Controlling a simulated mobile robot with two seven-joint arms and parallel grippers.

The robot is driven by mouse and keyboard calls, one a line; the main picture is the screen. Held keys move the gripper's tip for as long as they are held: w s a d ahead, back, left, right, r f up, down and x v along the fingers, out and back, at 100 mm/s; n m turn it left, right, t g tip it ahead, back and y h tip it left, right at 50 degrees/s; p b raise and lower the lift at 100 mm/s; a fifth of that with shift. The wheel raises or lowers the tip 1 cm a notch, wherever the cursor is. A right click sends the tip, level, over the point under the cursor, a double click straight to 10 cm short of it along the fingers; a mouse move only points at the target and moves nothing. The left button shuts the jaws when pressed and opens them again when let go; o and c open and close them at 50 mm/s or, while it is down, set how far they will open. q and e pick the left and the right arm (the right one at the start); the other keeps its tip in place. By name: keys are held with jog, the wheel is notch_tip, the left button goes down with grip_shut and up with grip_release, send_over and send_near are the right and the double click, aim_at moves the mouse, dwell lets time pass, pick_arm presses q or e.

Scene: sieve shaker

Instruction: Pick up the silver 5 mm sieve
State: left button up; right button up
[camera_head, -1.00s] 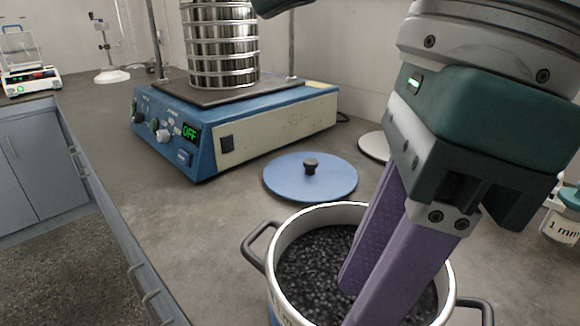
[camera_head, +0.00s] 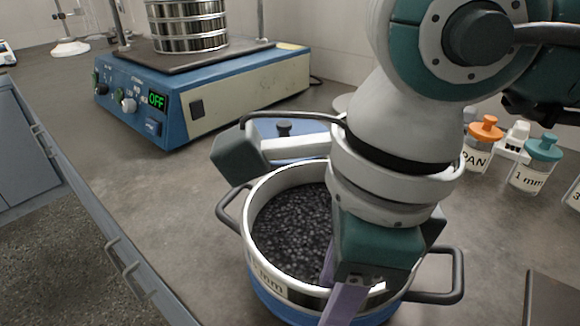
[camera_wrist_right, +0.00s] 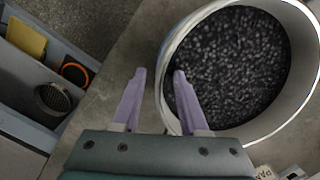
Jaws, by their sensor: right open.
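The silver 5 mm sieve appears to be the wide round vessel (camera_head: 268,180) at the front centre, seated on a blue lower part and filled with dark granules (camera_head: 295,235). Its label shows only "mm"; the number is hidden or unclear. It has two dark side handles. My right gripper (camera_head: 337,284) is open at the sieve's front right wall. One purple finger is inside the rim, the other outside. The right wrist view shows my open fingers (camera_wrist_right: 160,73) on either side of the silver rim (camera_wrist_right: 172,45). My left gripper is not in view.
A blue shaker (camera_head: 180,110) reading OFF carries a silver sieve stack (camera_head: 188,25). A blue lid (camera_head: 285,137) lies behind the vessel, partly hidden by my arm. Labelled jars (camera_head: 530,172) stand right. An open drawer with items (camera_wrist_right: 35,75) shows left in the wrist view.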

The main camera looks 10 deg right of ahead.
grip_shut()
dwell(1.4)
